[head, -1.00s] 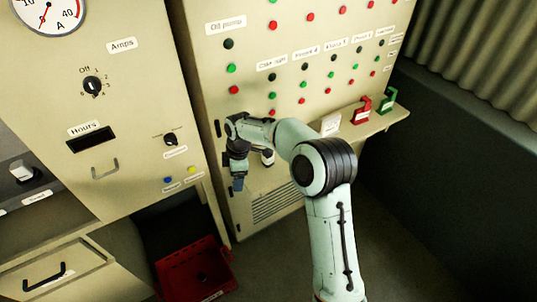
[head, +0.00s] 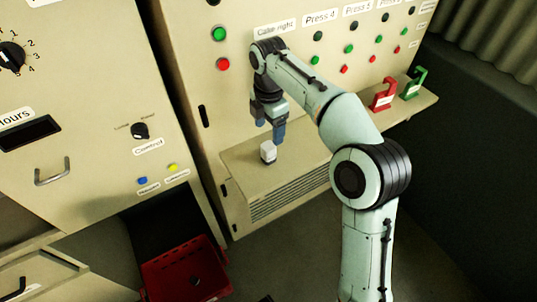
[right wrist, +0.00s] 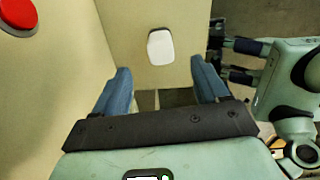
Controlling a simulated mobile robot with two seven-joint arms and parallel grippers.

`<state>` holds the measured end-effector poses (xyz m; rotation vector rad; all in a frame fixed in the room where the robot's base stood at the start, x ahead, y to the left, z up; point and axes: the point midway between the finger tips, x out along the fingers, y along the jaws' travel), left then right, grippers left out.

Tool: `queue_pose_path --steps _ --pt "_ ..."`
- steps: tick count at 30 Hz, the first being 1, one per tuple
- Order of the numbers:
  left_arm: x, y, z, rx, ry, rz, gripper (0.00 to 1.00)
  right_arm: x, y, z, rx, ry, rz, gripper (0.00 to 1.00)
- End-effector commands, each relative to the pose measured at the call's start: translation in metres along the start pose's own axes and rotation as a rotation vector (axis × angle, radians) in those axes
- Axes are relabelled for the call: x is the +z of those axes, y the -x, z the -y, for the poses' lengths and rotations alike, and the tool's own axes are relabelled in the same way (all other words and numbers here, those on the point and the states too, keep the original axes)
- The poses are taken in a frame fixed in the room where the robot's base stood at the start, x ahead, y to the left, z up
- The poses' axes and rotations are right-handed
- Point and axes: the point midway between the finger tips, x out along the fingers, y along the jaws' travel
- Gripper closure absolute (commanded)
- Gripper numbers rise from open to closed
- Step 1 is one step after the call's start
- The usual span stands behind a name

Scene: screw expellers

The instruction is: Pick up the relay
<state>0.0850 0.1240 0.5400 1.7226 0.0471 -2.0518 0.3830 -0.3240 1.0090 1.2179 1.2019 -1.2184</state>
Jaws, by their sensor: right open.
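The relay appears to be the small white block with a dark base (head: 268,152), standing upright on the ledge (head: 240,170) of the right cabinet. In the right wrist view its white top (right wrist: 161,46) shows ahead of the fingertips, roughly centred between them. My right gripper (head: 269,131) points down just above the block in the head view. Its blue fingers are open and empty, and it also shows in the right wrist view (right wrist: 160,68). The fingers look apart from the block.
The cabinet's button panel (head: 349,49) rises behind the gripper. A red holder (head: 383,96) and a green holder (head: 414,83) stand farther right on the ledge. A red tray (head: 165,270) is low at the left. The ledge around the block is clear.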

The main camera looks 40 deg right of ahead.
Motion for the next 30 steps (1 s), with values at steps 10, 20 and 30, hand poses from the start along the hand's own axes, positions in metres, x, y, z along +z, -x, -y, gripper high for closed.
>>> queue_pose_path --steps 10,20,30 --pt "-0.003 -0.01 0.002 0.002 -0.001 -0.008 0.57 0.0 -0.041 0.0 0.0 -0.002 0.0 0.27" --pt "-0.009 -0.019 0.004 0.005 -0.002 -0.026 0.57 -0.003 -0.086 0.002 -0.001 -0.002 -0.001 0.27" --pt "-0.01 -0.019 0.004 0.006 -0.003 -0.029 0.57 -0.003 -0.09 0.002 0.001 -0.002 -0.001 0.33"
